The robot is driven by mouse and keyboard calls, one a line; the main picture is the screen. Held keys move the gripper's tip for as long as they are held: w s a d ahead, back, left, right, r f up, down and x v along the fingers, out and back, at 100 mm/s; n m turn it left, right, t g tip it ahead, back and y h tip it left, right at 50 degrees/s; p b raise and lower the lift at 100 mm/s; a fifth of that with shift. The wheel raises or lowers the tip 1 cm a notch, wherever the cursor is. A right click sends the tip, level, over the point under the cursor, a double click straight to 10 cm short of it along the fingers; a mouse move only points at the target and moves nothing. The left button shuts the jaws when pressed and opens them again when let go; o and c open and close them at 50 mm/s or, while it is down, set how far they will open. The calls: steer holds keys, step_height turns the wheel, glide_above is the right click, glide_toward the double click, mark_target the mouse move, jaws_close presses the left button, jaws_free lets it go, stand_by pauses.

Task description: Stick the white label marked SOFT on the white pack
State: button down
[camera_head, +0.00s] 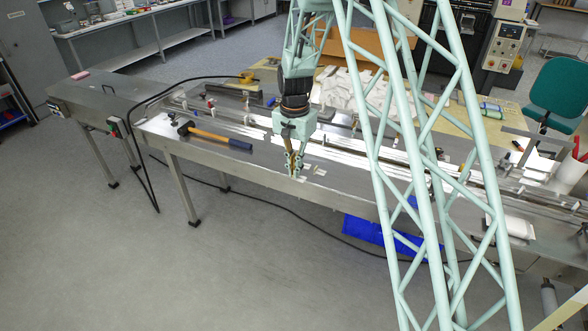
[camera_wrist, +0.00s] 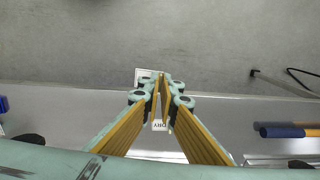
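My gripper (camera_head: 295,174) points down at the near edge of the steel machine bed. In the wrist view its yellow fingers (camera_wrist: 160,77) run close together at the tips; whether they pinch anything is unclear. A small white label (camera_wrist: 142,75) shows at the fingertips, partly hidden, its print unreadable. Another white label (camera_wrist: 160,126), reading DRY upside down, lies between and below the fingers. In the head view small white labels (camera_head: 320,172) lie right beside the gripper. A flat white pack (camera_head: 517,228) lies on the bed far to the right. I cannot make out SOFT anywhere.
A hammer (camera_head: 215,137) with an orange and blue handle lies left of my gripper. Rails run along the bed behind it. Many white packs (camera_head: 365,92) are heaped on the table behind. A blue bin (camera_head: 380,234) sits below the bed. A green chair (camera_head: 560,88) stands back right.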

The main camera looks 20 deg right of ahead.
stand_by(0.5)
steer(key=shift+w+r, duration=0.15)
steer(key=shift+r, duration=0.35)
step_height(320, 180, up, 14)
steer(key=w+n+b, duration=0.1)
steer(key=n, duration=0.4)
steer(key=shift+w+b, duration=0.15)
steer(key=shift+b, duration=0.25)
steer(key=shift+f, duration=0.15)
